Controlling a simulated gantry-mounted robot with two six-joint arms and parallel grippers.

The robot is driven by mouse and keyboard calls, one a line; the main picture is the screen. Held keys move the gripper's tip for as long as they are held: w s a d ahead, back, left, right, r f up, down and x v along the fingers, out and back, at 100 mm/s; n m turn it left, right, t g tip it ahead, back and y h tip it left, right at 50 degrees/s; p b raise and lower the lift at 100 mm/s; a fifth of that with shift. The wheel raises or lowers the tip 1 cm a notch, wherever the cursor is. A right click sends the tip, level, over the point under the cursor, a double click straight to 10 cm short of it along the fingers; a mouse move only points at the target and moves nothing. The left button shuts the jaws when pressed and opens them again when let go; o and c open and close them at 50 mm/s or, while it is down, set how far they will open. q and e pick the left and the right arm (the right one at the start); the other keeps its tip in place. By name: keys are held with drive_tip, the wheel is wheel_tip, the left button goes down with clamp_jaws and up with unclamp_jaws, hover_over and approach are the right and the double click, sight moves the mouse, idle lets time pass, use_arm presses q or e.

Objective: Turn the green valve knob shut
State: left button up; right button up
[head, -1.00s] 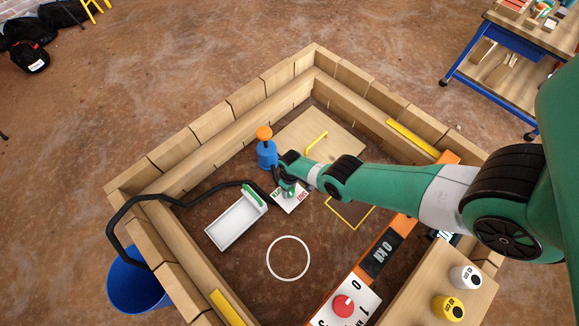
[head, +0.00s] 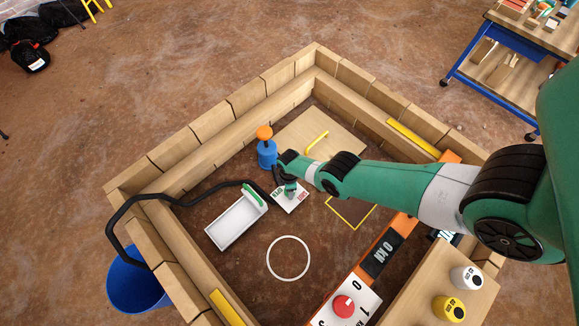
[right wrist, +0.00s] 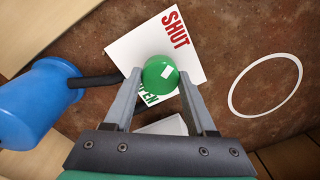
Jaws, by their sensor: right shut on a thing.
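The green valve knob (right wrist: 155,76) sits on a white card (right wrist: 125,40) with red SHUT above it and green OPEN below it in the right wrist view. A white mark on the knob's top lies slightly right of its centre. My right gripper (right wrist: 160,78) is shut on the knob, one finger on each side. In the head view the right gripper (head: 288,188) is over the white card (head: 292,203), and the arm hides most of the knob. My left gripper is in neither view.
A blue cylinder with an orange top (head: 267,154) stands close beside the right gripper; a black hose runs near it. A white tray (head: 232,230) lies to the left. Wooden block walls (head: 215,111) enclose the pit. Bare floor with a white ring (head: 288,258) lies in front.

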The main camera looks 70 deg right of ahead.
drive_tip(key=shift+f+n, duration=0.1)
drive_tip(key=shift+n, duration=0.4)
drive_tip(key=o, duration=1.4)
drive_tip(key=shift+c, duration=0.2)
wheel_tip(320, 180, up, 12)
drive_tip(key=p, duration=1.1)
drive_tip(key=shift+d, duration=0.15)
drive_tip(key=shift+f, duration=0.15)
